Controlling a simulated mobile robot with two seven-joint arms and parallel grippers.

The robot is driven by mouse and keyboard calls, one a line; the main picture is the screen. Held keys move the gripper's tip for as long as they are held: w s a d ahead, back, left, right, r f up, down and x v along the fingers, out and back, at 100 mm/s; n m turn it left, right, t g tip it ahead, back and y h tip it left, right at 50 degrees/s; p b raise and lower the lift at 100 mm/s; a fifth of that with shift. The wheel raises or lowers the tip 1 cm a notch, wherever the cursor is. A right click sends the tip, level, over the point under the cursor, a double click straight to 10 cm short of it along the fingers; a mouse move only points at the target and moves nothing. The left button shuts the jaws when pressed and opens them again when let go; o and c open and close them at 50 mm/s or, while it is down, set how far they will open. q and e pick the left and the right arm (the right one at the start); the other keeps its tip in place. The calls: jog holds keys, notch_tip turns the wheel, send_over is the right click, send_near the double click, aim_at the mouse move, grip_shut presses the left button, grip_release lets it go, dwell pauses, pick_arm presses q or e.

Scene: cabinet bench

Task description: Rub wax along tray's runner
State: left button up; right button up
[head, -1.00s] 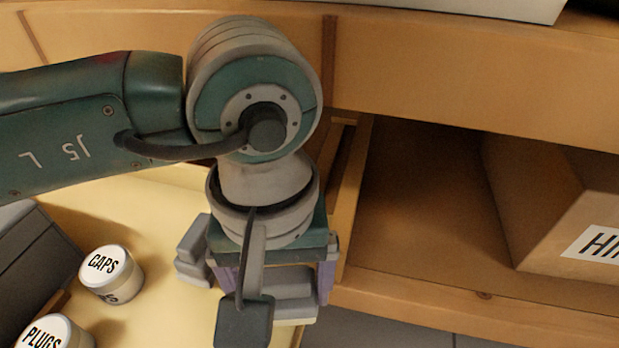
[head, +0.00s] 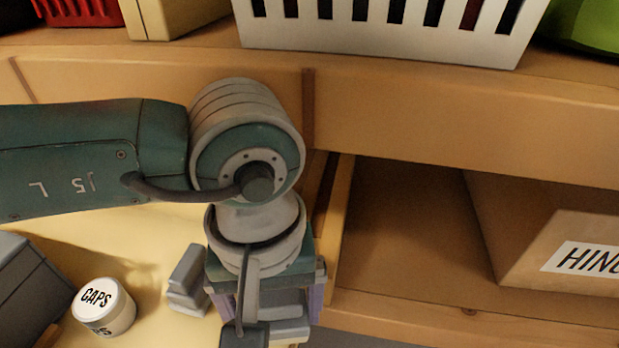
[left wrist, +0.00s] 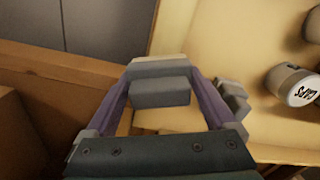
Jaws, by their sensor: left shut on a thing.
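The pale yellow tray (head: 125,225) lies at lower left, its right side next to a wooden rail (head: 335,225); I cannot tell which strip is the runner. My left gripper (head: 285,318) points down at the tray's right side, purple fingers and grey pads closed. It is shut on a pale block, seemingly the wax (head: 292,342), mostly hidden by the pads. In the left wrist view the gripper (left wrist: 160,92) sits over the tray's edge. Whether the wax touches the tray is hidden. My right gripper is out of view.
A CAPS jar (head: 103,308), a dark grey box (head: 28,285) and a grey stepped block (head: 187,280) are on the tray. At right, an open compartment (head: 405,240) holds a cardboard box (head: 530,225). A white slotted basket (head: 390,42) stands above.

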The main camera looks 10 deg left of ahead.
pick_arm(q)
jog(key=shift+s, duration=0.7)
jog(key=shift+s+r+p, duration=0.15)
jog(key=shift+s+p, duration=0.4)
jog(key=shift+p, duration=0.2)
jog(key=shift+s+a+p, duration=0.1)
jog(key=shift+s+p, duration=0.3)
jog(key=shift+s, duration=0.45)
jog(key=shift+w+f+b, duration=0.15)
jog(key=shift+f+b, duration=0.1)
jog(key=shift+b, duration=0.1)
jog(key=shift+w+f+b, duration=0.1)
jog(key=shift+w+b, duration=0.25)
jog(key=shift+w, duration=0.05)
jog(key=shift+w+b, duration=0.35)
jog(key=shift+w, duration=0.15)
jog(key=shift+w+r+b, duration=0.2)
jog(key=shift+w+b, duration=0.15)
jog(key=shift+w, duration=0.3)
jog(key=shift+w+f+b, duration=0.25)
jog(key=shift+w+b, duration=0.2)
jog(key=shift+b, duration=0.2)
jog(key=shift+w+b, duration=0.3)
jog(key=shift+w, duration=0.1)
jog(key=shift+w+r, duration=0.15)
jog(key=shift+w, duration=0.45)
jog(key=shift+r, duration=0.1)
